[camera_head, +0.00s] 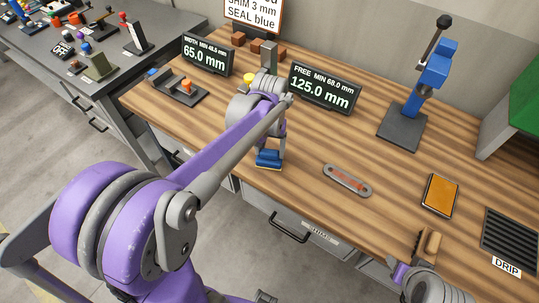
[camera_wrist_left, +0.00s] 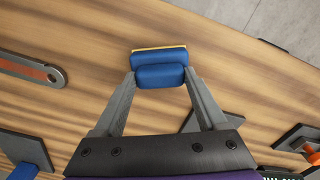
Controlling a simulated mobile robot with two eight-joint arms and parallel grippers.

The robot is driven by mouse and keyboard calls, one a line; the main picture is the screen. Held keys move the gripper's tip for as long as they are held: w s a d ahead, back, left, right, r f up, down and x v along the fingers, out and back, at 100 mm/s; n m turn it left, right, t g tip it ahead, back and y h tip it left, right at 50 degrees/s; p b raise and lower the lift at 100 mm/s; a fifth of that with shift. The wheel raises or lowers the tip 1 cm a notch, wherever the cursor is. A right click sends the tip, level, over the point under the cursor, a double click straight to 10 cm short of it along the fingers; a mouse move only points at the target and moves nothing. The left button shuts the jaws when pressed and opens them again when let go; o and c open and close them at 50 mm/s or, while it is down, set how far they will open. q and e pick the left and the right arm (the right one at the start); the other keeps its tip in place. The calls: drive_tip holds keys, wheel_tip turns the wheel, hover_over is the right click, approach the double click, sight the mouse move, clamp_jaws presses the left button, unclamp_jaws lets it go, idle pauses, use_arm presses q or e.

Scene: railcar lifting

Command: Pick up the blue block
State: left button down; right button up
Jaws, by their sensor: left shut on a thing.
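The blue block (camera_head: 268,162) is below my left gripper (camera_head: 270,147) near the front edge of the wooden bench in the head view. In the left wrist view, the block (camera_wrist_left: 160,76) sits between the two fingertips of my left gripper (camera_wrist_left: 160,82), which is shut on it. It shows two rounded blue parts with a thin yellow edge on the far side. Whether it touches the bench is hard to tell. My right gripper (camera_head: 418,262) is partly in view at the lower right; its finger opening is not clear.
A grey link with a red strip (camera_head: 347,179) and an orange pad (camera_head: 440,195) lie to the right. A brown wooden piece (camera_head: 433,243) is by my right gripper. Behind stand two displays (camera_head: 320,89) (camera_head: 204,56) and a blue press (camera_head: 429,75). A drip grate (camera_head: 512,238) is far right.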

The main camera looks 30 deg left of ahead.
sight(269, 151)
use_arm(q)
wheel_tip(269, 151, up, 10)
idle(0.6)
